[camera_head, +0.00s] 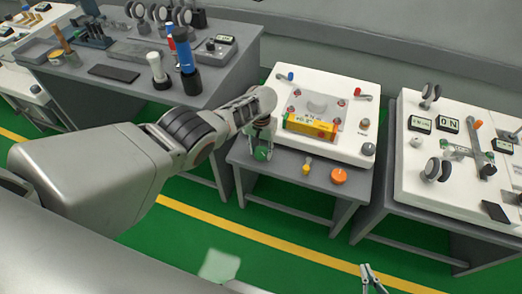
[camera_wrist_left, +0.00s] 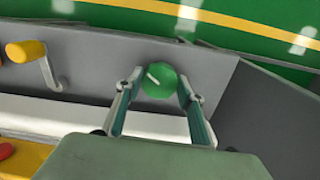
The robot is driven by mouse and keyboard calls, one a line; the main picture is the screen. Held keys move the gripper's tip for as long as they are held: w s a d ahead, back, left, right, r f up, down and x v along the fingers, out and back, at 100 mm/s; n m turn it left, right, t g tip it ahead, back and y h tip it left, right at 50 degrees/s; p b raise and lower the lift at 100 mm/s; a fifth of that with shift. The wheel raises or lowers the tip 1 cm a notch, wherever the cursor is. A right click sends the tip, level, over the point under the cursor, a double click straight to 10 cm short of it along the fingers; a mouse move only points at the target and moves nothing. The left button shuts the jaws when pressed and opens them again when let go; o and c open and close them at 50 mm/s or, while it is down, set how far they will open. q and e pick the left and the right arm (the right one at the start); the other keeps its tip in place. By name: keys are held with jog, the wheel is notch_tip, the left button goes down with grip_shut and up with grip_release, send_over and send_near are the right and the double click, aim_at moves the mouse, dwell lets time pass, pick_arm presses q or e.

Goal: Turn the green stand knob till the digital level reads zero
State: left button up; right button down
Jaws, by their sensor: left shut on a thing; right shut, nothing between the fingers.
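The green stand knob (camera_head: 262,153) is on the front left of the grey stand. In the left wrist view the green knob (camera_wrist_left: 160,82) shows a white line slanting on its face. My left gripper (camera_head: 261,142) comes down onto the knob, and its fingers (camera_wrist_left: 160,90) are shut on it from both sides. The digital level (camera_head: 310,125) is a yellow bar lying on the white cart top, with a small display whose reading is too small to make out. My right gripper (camera_head: 372,275) is at the lower right edge, shut and empty, over the floor.
A yellow crank (camera_head: 306,167) and an orange knob (camera_head: 339,176) are on the same front ledge, right of the green knob. A white cart (camera_head: 440,200) with gauges stands at right. A grey bench (camera_head: 215,95) with tools stands behind left. Green floor is clear in front.

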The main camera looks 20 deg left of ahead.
pick_arm(q)
jog(key=m, duration=0.7)
jog(key=shift+f, duration=0.15)
jog(key=m, duration=0.4)
jog(key=shift+m, duration=1.6)
jog(key=o, duration=1.1)
jog(key=shift+w, duration=0.1)
jog(key=shift+r, duration=0.2)
